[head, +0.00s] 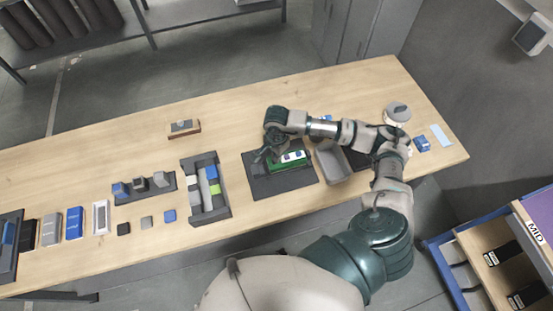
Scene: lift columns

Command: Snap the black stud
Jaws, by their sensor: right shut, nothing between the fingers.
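My right arm reaches in from the lower right and bends left over the table. My right gripper (265,155) points down at the left end of a green part (288,166) with pale round spots. The part lies on a dark mat (285,185). The gripper is shut and empty; its fingertips are small and dark against the mat, and I cannot tell whether they touch the part. I cannot make out a black stud for certain; it may be hidden by the gripper or too small. My left gripper is not in view.
A divided dark tray (222,210) stands left of the mat, a grey bin (333,164) right of it. A small black block (124,229) and other blocks lie at the left. A brown block (184,129) sits further back. The table (240,115) is clear behind the mat.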

